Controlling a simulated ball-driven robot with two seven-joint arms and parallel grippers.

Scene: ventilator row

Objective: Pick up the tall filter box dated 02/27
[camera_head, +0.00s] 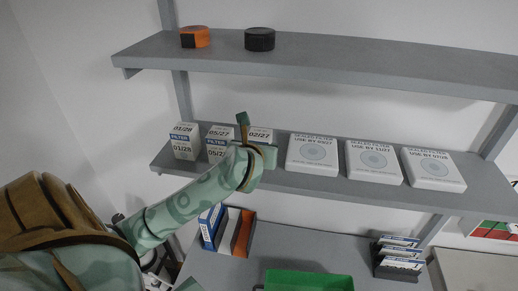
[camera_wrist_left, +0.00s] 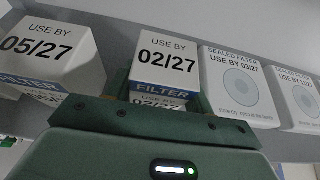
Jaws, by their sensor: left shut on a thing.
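The tall filter box dated 02/27 (camera_head: 260,133) is white with a blue FILTER band and stands at the right end of a row of three tall boxes on the middle shelf. My left gripper (camera_head: 257,147) covers its lower part in the head view. In the left wrist view the 02/27 box (camera_wrist_left: 168,62) sits between the fingers of the left gripper (camera_wrist_left: 160,98), which is shut on it. I cannot tell whether its base touches the shelf. My right gripper is out of view.
Tall boxes dated 05/27 (camera_head: 217,134) and 01/28 (camera_head: 182,139) stand to the left. Flat sealed filter boxes, the nearest dated 03/27 (camera_head: 312,153), lie to the right. An upper shelf (camera_head: 330,69) hangs above with an orange roll (camera_head: 196,37) and a black roll (camera_head: 260,39). A green tray (camera_head: 310,281) is below.

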